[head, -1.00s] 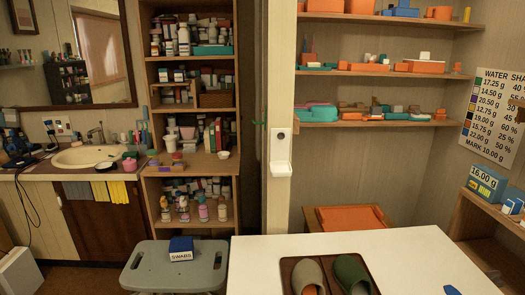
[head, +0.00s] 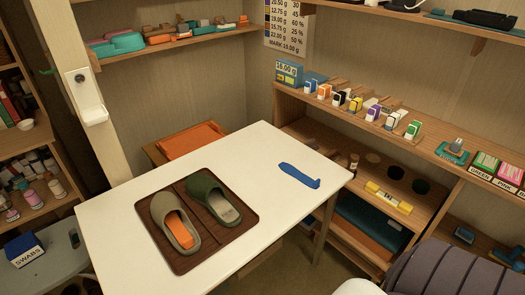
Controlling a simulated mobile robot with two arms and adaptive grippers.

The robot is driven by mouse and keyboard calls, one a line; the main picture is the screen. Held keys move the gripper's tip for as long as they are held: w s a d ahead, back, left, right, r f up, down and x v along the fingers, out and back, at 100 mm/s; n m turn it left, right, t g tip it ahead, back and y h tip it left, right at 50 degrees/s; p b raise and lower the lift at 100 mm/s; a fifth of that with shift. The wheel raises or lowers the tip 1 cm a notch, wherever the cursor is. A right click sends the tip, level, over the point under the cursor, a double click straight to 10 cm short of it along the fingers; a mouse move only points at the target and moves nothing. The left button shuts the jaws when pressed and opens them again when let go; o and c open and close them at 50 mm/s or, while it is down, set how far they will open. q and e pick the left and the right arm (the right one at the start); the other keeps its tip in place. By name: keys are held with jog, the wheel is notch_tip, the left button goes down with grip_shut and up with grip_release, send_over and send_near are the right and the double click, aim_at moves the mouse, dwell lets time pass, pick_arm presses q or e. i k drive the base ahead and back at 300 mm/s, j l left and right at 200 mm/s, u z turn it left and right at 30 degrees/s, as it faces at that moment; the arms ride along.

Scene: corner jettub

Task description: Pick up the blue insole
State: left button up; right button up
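The blue insole (head: 299,175) lies flat on the right part of the white table (head: 262,210), apart from everything else. A brown tray (head: 188,262) lies on the table's left part. On it stand a grey-brown slipper (head: 165,212) with an orange insole (head: 179,230) inside and a dark green slipper (head: 207,192) with a pale greyish inside. Neither of my grippers shows in the head view.
A wooden shelf (head: 345,112) with several small colored boxes runs along the right wall behind the table. A dark ribbed cushioned thing (head: 455,270) is at the lower right. A grey stool (head: 55,262) with a blue SWABS box (head: 24,249) stands left of the table. The tabletop around the insole is clear.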

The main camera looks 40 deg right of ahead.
aim_at(289, 169)
jog(key=z, duration=1.5)
